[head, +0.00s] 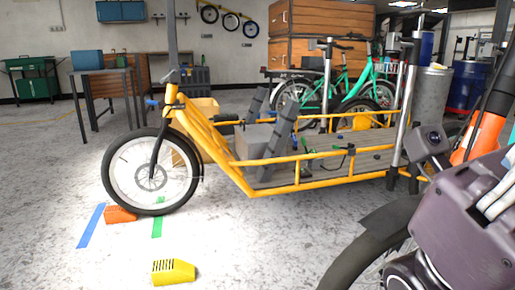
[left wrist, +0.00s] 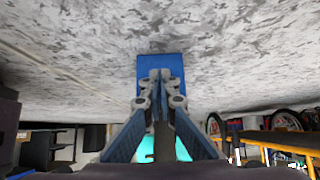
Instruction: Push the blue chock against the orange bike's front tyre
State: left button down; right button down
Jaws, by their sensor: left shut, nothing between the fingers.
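In the left wrist view a blue block, seemingly the blue chock (left wrist: 160,62), lies on the grey floor right ahead of my left gripper (left wrist: 160,74). The gripper is shut and empty. Its fingertips overlap the block's near side in the picture; I cannot tell whether they touch. In the head view the yellow-orange cargo bike (head: 300,184) stands upright, its front tyre (head: 107,180) at the left.
An orange chock (head: 120,214) sits at the front tyre's foot, between blue (head: 90,226) and green (head: 157,227) floor strips. A yellow chock (head: 173,272) lies nearer.

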pick_arm(q)
jog(key=shift+w+d, duration=0.35)
jog(key=shift+d, duration=0.8)
jog(key=shift+w+d, duration=0.3)
jog(key=shift+d, duration=0.9)
jog(key=shift+w+d, duration=0.35)
jog(key=shift+d, duration=0.8)
jog(key=shift+w+d+b, duration=0.3)
jog(key=shift+w+d, duration=0.05)
jog(key=shift+d, duration=0.8)
jog(key=shift+w+d+b, duration=0.3)
jog(key=shift+d, duration=0.85)
jog(key=shift+w+d+b, duration=0.3)
jog(key=shift+w+d, duration=0.05)
jog(key=shift+d, duration=0.8)
jog(key=shift+p+v, duration=0.85)
jog(key=shift+v, duration=0.15)
jog(key=shift+s+a+r+p, duration=0.15)
jog(key=shift+a+r+p, duration=0.1)
jog(key=shift+a+p, duration=0.25)
jog(key=shift+s+a+r+p, duration=0.2)
jog(key=shift+a+r+p, duration=0.15)
jog(key=shift+a, duration=0.3)
jog(key=shift+s+a+r+p, duration=0.2)
jog(key=shift+a+p, duration=0.2)
jog(key=shift+a, duration=0.2)
jog(key=shift+a, duration=0.1)
